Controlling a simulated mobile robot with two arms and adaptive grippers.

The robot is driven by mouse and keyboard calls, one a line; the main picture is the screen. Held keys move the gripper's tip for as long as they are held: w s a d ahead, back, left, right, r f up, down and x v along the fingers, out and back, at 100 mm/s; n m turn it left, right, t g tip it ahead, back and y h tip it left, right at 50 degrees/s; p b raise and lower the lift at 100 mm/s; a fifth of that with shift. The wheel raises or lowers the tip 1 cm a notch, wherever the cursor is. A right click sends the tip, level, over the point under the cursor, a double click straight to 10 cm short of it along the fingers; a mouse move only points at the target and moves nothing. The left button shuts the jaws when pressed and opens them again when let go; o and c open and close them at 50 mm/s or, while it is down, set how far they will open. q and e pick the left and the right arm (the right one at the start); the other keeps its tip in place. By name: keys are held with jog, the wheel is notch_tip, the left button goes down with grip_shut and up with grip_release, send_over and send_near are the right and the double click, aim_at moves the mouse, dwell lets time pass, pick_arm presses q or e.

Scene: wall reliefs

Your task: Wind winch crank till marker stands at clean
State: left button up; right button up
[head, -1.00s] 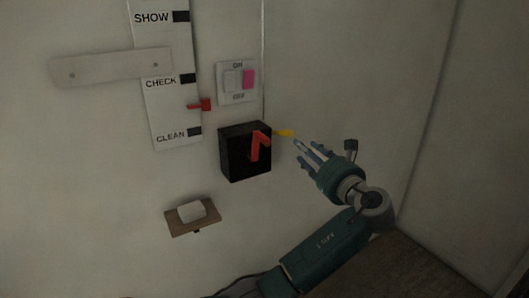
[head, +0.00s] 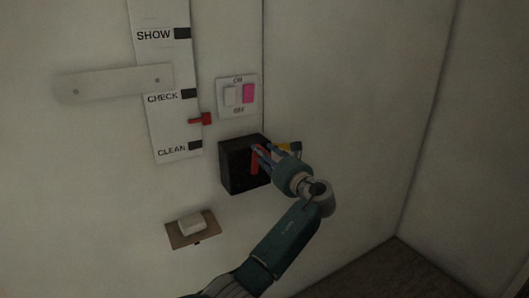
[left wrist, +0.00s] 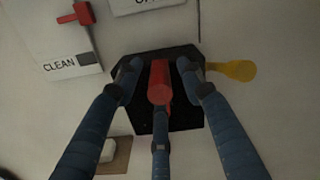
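The black winch box (head: 232,172) is on the wall, and its red crank (head: 255,162) is partly hidden by my fingers in the head view. My left gripper (head: 264,150) is at the crank. In the left wrist view its spread fingers (left wrist: 160,78) stand around the red crank handle (left wrist: 160,88), with gaps at the sides. The red marker (head: 203,119) stands on the white scale strip (head: 173,128) about midway between CHECK and CLEAN. The CLEAN mark (head: 195,146) is below it; it also shows in the left wrist view (left wrist: 84,60). My right gripper is not in view.
A yellow lever (left wrist: 233,70) sticks out to the right of the box. Above is an ON/OFF switch plate (head: 237,111) with a pink rocker. A small shelf with a white block (head: 191,223) is below left.

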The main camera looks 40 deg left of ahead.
pick_arm(q)
grip_shut()
jog(key=shift+w, duration=0.15)
